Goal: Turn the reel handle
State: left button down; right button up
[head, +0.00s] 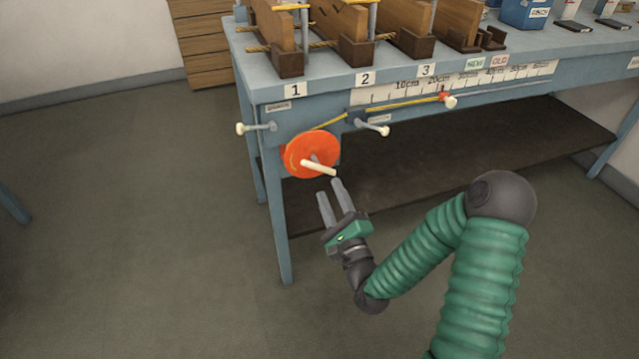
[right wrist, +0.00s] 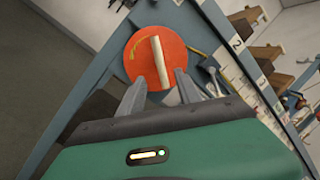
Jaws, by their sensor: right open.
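An orange reel (head: 298,152) is mounted on the front of the blue-grey table, below the label 1. Its cream handle (head: 318,167) sticks out from the reel's face toward me. My right gripper (head: 331,190) is open and empty, just below and in front of the handle, apart from it in the head view. In the right wrist view the reel (right wrist: 143,62) lies beyond the fingertips (right wrist: 164,74), and the handle (right wrist: 160,62) shows between the two fingers. Whether the fingers reach around the handle is hard to tell. My left gripper is not in view.
Pale-ended knobs (head: 242,128) and (head: 376,129) stick out from the table (head: 262,85) on either side above the reel. A yellow cord (head: 400,103) runs along a ruler strip to a red marker (head: 444,97). Wooden holders (head: 290,62) stand on top.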

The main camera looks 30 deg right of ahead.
aim_at(319, 170)
jog(key=x, duration=0.5)
jog(key=b+x, duration=0.1)
jog(key=x, duration=0.2)
jog(key=shift+a+r, duration=0.1)
jog(key=shift+a, duration=0.3)
jog(key=shift+w+d, duration=0.1)
jog(key=shift+w, duration=0.05)
jog(key=shift+d, duration=0.25)
jog(key=shift+c, duration=0.9)
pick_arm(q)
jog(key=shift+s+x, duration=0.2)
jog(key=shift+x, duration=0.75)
pick_arm(e)
jog(key=shift+a, duration=0.1)
grip_shut()
